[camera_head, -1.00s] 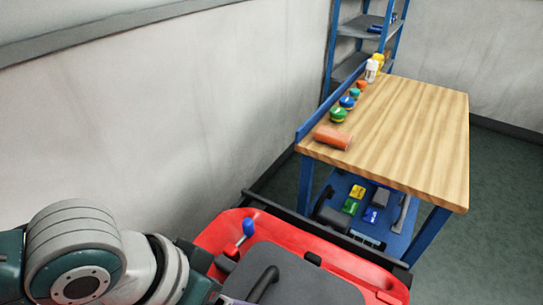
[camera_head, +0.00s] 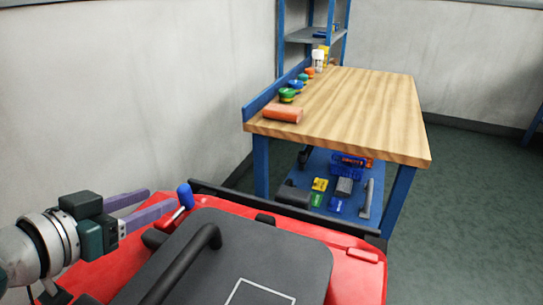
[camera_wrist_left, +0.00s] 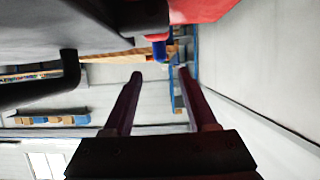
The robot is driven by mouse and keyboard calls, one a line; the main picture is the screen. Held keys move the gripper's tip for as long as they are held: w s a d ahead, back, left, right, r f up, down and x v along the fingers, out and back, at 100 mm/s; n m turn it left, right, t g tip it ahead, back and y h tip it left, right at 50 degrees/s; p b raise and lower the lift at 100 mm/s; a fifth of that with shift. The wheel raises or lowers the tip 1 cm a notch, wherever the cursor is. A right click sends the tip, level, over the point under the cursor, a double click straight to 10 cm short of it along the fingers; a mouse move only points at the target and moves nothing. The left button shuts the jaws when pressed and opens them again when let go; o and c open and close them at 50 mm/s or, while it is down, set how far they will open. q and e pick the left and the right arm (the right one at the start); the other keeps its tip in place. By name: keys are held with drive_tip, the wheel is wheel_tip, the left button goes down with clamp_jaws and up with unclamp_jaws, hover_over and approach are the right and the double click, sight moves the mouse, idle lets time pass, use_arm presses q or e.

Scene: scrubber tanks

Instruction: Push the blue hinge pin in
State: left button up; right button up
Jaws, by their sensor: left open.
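In the wrist view the open fingers (camera_wrist_left: 160,74) hold nothing. Whether a finger touches the pin, I cannot tell. My right gripper is not in view.
A dark grey lid (camera_head: 265,250) with a black curved handle (camera_head: 185,262) covers the tank top. A wooden-topped workbench (camera_head: 350,110) with an orange cylinder (camera_head: 283,114) and several small items stands behind. A pale wall (camera_head: 120,90) is at left.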

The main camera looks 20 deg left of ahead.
sight(179, 193)
use_arm(q)
drive_tip(key=b+x, duration=0.9)
drive_tip(key=x, duration=0.1)
drive_tip(key=shift+f, duration=0.3)
drive_tip(key=shift+w+b, duration=0.65)
drive_tip(key=shift+b, duration=0.1)
clamp_jaws()
idle(0.3)
